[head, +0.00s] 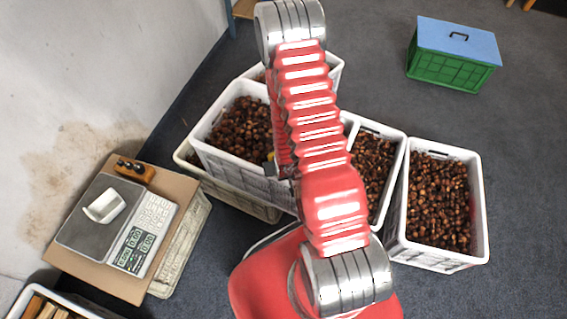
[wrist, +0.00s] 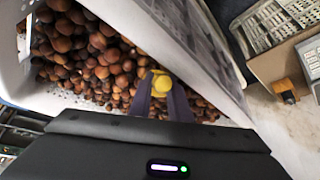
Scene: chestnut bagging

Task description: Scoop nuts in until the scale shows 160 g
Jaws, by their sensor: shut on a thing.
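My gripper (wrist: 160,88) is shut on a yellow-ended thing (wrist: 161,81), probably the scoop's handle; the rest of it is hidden. It is over a white crate (wrist: 110,12) of brown chestnuts (wrist: 85,52). The scale (head: 82,232) stands on cardboard at the left. A small white open bag or cup (head: 104,206) lies tilted on its plate. The scale's green display (head: 131,246) seems to read zeros. I cannot tell whether the scoop holds nuts.
More chestnut crates stand at the centre and right (head: 437,203). An orange-brown block with dark knobs (head: 134,171) is behind the scale. A green crate with a blue lid (head: 455,60) is far right. The wall is at left; grey floor is free at right.

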